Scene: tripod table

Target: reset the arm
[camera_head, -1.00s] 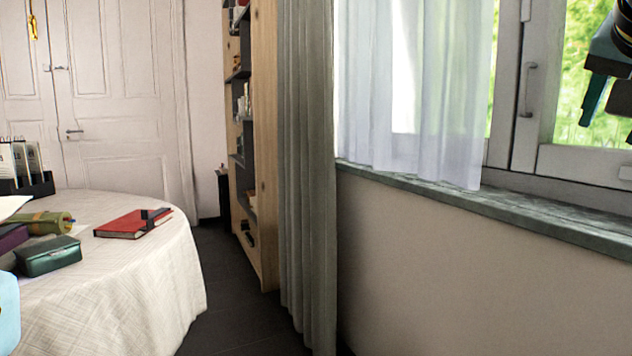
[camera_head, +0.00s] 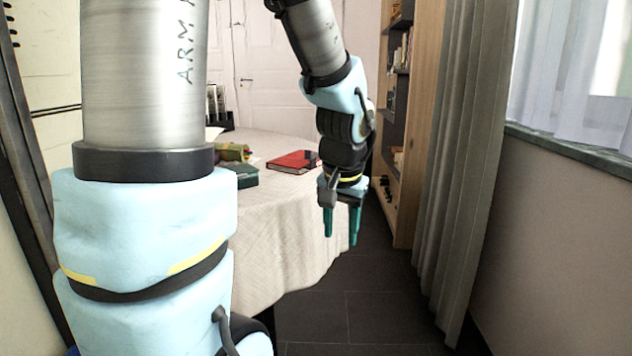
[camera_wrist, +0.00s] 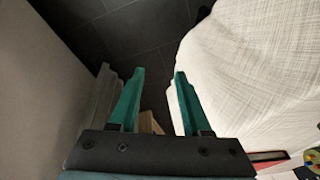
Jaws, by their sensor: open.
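My gripper (camera_head: 341,236) hangs pointing down beside the right edge of the round table, with its two green fingers apart and nothing between them. In the wrist view my gripper (camera_wrist: 158,80) shows the same two green fingers spread over the dark floor. My arm fills the left of the head view and hides part of the table and what lies behind it.
A table with a pale cloth (camera_head: 275,255) carries a red book (camera_head: 292,161), a dark green box (camera_head: 245,176) and a black organizer (camera_head: 219,117). A wooden shelf (camera_head: 408,190) and a grey curtain (camera_head: 462,180) stand to the right. The dark floor (camera_head: 350,310) between is clear.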

